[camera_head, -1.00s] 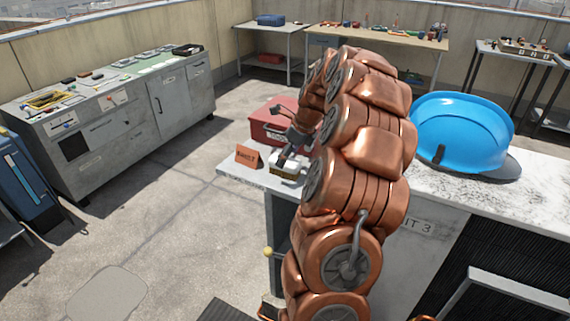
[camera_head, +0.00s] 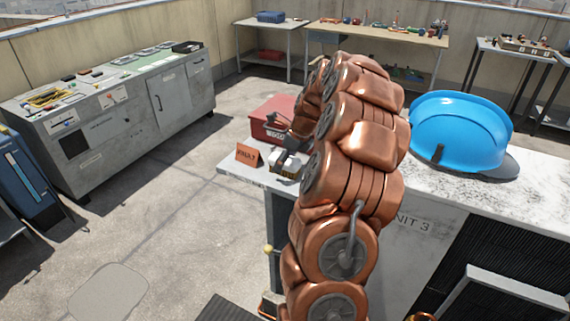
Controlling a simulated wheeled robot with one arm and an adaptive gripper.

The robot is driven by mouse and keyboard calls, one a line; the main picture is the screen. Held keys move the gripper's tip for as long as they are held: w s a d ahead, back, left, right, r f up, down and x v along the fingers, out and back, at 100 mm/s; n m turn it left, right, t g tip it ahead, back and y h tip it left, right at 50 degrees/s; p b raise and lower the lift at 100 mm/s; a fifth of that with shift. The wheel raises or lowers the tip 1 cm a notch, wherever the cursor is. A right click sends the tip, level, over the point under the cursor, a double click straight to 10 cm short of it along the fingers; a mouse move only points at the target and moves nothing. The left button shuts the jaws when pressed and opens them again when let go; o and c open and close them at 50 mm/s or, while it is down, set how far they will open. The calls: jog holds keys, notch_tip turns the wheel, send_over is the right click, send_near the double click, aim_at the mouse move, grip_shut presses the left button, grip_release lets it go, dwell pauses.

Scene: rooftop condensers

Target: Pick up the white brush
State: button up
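A small pale block that looks like the white brush (camera_head: 288,167) lies at the left end of the white-topped unit (camera_head: 430,186), just right of an orange placard. My gripper (camera_head: 281,156) is at the end of my copper-coloured arm, which bends down to the left. Its dark fingers are close above the pale block and partly cover it. Whether they touch it, and how far apart they are, I cannot tell. My arm hides the right side of the gripper and part of the worktop.
A red toolbox (camera_head: 270,119) stands right behind the gripper. The orange placard (camera_head: 248,154) stands at the worktop's left edge. A grey cabinet (camera_head: 120,125) stands at left, with open floor between.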

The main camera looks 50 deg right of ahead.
jog(key=shift+c, duration=0.4)
jog(key=c, duration=1.2)
jog(key=shift+r+b, duration=0.6)
jog(key=shift+r, duration=1.15)
jog(key=shift+s+r, duration=0.1)
jog(key=shift+r, duration=0.15)
jog(key=s+a+b, duration=0.1)
jog(key=s+a, duration=0.1)
jog(key=s, duration=0.2)
jog(key=s+a+r+b, duration=0.1)
jog(key=s+a, duration=0.1)
jog(key=s, duration=0.3)
jog(key=s+a+b, duration=0.1)
jog(key=s+a, duration=0.2)
jog(key=s, duration=0.2)
jog(key=shift+s+r, duration=0.1)
jog(key=shift+r, duration=0.15)
